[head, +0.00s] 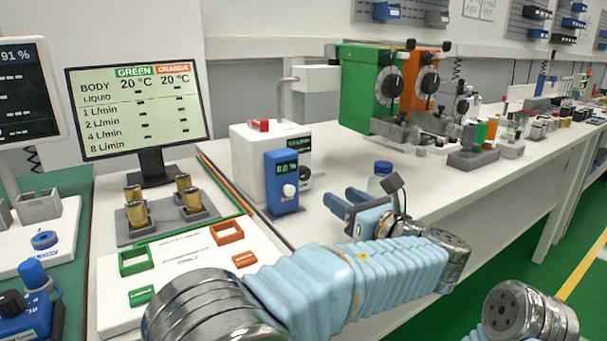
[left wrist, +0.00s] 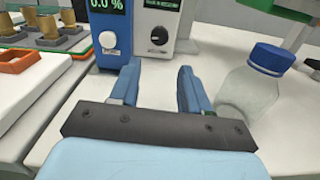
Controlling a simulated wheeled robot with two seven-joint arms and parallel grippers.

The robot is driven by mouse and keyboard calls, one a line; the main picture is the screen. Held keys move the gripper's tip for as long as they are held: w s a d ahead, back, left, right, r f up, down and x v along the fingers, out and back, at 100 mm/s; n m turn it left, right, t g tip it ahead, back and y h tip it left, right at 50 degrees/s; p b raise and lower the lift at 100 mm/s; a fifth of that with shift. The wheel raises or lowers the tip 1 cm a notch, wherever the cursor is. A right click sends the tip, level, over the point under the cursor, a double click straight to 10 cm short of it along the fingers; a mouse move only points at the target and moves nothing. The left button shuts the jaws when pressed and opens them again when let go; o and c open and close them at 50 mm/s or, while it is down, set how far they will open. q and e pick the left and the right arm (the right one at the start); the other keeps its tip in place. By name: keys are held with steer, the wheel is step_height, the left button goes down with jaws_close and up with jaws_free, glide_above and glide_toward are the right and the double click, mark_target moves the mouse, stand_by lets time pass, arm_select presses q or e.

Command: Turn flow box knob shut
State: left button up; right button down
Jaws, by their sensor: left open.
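The blue flow box (head: 283,205) stands on the white bench, with a green-lit display reading 0.0 % and a white round knob (head: 289,190) on its front. In the left wrist view, the white knob (left wrist: 108,40) is ahead and left of the fingers. My left gripper (head: 341,199) is open and empty, to the right of the flow box and apart from it. In the left wrist view, its two blue fingers (left wrist: 158,78) point toward the flow box and the white unit, with bare bench between them. My right gripper is out of view.
A white unit (head: 250,160) with a black dial stands behind the flow box. A clear bottle with a blue cap (head: 382,168) stands close beside my left gripper's right finger (left wrist: 250,85). Green and orange vaporizers (head: 362,90) stand farther back. Bare bench lies before the flow box.

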mark_target(306, 176)
arm_select(q)
steer(key=p+x, duration=0.1)
steer(key=x, duration=1.1)
steer(key=shift+w, duration=0.1)
steer(key=shift+c, duration=0.4)
steer(key=c, duration=0.7)
steer(key=shift+m, duration=3.5)
steer(key=o, duration=0.8)
